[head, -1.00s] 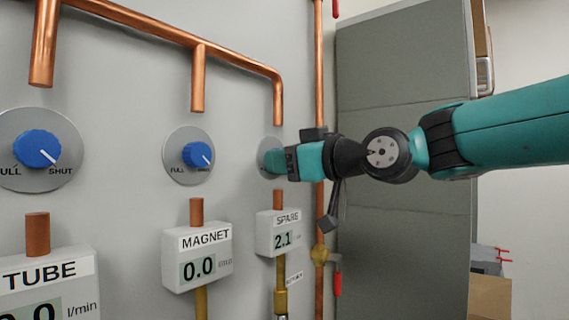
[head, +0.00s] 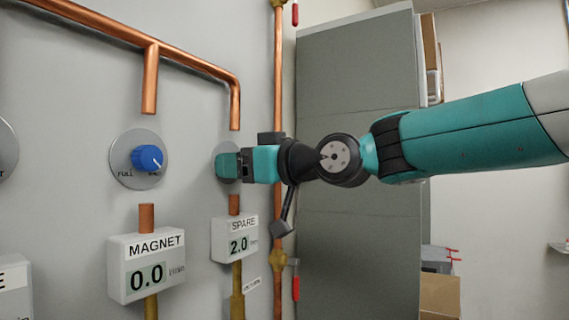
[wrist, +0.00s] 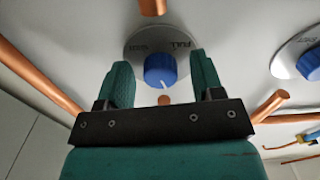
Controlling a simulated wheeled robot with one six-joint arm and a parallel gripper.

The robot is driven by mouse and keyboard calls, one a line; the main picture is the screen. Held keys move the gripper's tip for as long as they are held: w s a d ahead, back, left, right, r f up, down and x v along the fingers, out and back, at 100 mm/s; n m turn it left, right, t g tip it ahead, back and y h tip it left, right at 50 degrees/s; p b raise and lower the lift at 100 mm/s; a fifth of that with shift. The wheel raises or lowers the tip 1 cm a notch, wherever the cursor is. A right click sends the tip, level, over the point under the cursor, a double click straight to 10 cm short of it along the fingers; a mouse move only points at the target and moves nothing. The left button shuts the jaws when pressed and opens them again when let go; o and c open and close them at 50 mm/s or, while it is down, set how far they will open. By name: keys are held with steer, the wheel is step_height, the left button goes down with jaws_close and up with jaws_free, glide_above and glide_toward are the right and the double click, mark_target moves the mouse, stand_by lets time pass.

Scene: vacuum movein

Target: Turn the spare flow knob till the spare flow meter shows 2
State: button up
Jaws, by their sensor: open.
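The spare flow meter (head: 236,240) is a white box labelled SPARE, and its display reads 2.0. The spare flow knob shows in the wrist view as a blue knob (wrist: 160,70) with a white pointer line, on a round grey plate (wrist: 133,50). In the head view my gripper hides the knob, and only part of the plate (head: 221,160) shows. My gripper (wrist: 162,78) is open, with one finger on each side of the knob. Gaps show between the fingers and the knob in the wrist view.
The magnet knob (head: 147,158) and the magnet meter (head: 146,266), reading 0.0, are to the left. Copper pipes (head: 235,105) run above and below the knobs. A vertical pipe with a red-handled valve (head: 295,285) and a grey cabinet (head: 357,180) are to the right.

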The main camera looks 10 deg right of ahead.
steer(key=b+v, duration=0.6)
steer(key=v, duration=1.1)
steer(key=shift+s+d, duration=0.1)
steer(key=shift+d, duration=0.05)
steer(key=s+a+f+m+g+h, duration=0.1)
steer(key=s+f+m+g+h, duration=0.1)
steer(key=f, duration=0.7)
steer(key=s+a+f+m+g+h, duration=0.1)
steer(key=s+f+g+h, duration=0.15)
steer(key=f, duration=0.65)
steer(key=s+d+f+g+h, duration=0.2)
steer(key=s+f, duration=0.4)
steer(key=f, duration=0.3)
steer(key=s+d+f+m+g+h, duration=0.1)
steer(key=s+f+g+h, duration=0.2)
steer(key=s+f, duration=0.4)
steer(key=shift+s+d+f+m+g, duration=0.2)
steer(key=shift+d+f+m+g, duration=0.15)
steer(key=shift+f+g, duration=0.55)
steer(key=shift+f+h, duration=0.1)
steer(key=shift+h, duration=0.15)
